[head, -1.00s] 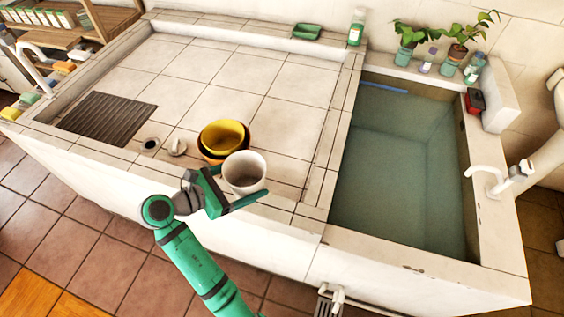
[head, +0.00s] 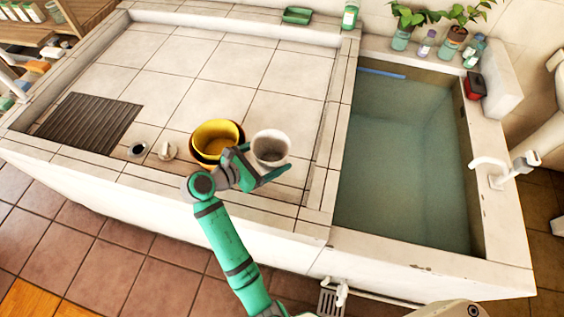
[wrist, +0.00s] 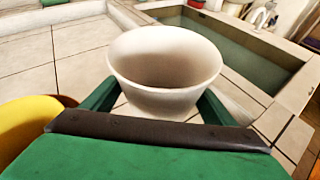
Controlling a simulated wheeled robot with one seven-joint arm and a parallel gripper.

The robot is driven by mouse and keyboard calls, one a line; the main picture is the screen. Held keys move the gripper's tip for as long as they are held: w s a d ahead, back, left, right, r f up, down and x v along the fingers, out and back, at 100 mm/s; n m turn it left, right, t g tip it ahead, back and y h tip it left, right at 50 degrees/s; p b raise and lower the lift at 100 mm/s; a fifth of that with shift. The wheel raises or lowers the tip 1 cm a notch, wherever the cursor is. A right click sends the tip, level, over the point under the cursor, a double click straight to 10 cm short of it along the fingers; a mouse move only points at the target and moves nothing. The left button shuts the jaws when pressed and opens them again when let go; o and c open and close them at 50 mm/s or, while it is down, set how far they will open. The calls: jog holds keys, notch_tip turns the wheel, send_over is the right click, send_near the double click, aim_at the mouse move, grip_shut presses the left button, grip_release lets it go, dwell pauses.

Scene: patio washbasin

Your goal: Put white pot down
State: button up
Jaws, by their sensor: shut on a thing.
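The white pot (head: 270,146) is upright and empty in the head view, over the tiled counter just right of the yellow pot. My gripper (head: 266,172) is shut on it, its green fingers on either side of the pot. In the wrist view the white pot (wrist: 165,72) stands between the two fingers, its open rim up. Its base is partly hidden by my gripper, so I cannot tell whether it touches the tiles. The tiled counter (head: 185,65) lies under and behind it.
A yellow pot (head: 216,134) nested in an orange-brown one stands close to the left. The water-filled basin (head: 400,165) is to the right. A drain (head: 138,149), a small pale object (head: 165,150) and a dark grate (head: 90,120) lie left. The counter behind is clear.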

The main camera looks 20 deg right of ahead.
aim_at(262, 172)
jog(key=d+f, duration=0.3)
jog(key=shift+w+f, duration=0.3)
jog(key=shift+f, duration=0.05)
jog(key=shift+w+d+f, duration=0.1)
jog(key=shift+d+f, duration=0.05)
jog(key=shift+f, duration=0.75)
jog(key=shift+d+f, duration=0.15)
jog(key=shift+f, duration=0.75)
jog(key=shift+f, duration=0.15)
jog(key=o, duration=1.2)
jog(key=shift+c, duration=0.2)
jog(key=shift+a+r, duration=0.15)
jog(key=shift+r, duration=0.05)
jog(key=v, duration=1.1)
jog(key=shift+s+a+r, duration=0.1)
jog(key=shift+s+a, duration=0.1)
jog(key=shift+a, duration=0.1)
